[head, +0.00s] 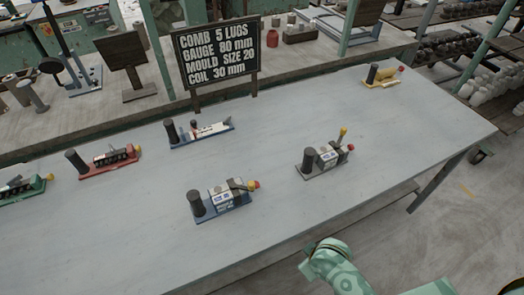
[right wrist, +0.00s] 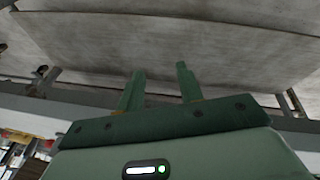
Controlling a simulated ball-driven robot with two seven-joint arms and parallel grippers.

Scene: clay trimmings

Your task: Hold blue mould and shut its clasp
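The blue mould (head: 228,193) stands on the table in the middle of the head view. It is a pale block with dark markings on a blue base, with a black upright post (head: 196,203) at its left end. My right gripper (right wrist: 158,90) is open and empty in the right wrist view, facing a bare grey surface. My green right arm shows at the head view's bottom right, apart from the mould. My left gripper is not in view.
A grey-based mould (head: 325,160) stands right of the blue one. A second blue-based fixture (head: 200,133), a red one (head: 110,160), a green one (head: 25,188) and a yellow one (head: 382,78) stand around. A lettered board (head: 217,55) stands behind. The table front (head: 310,215) is clear.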

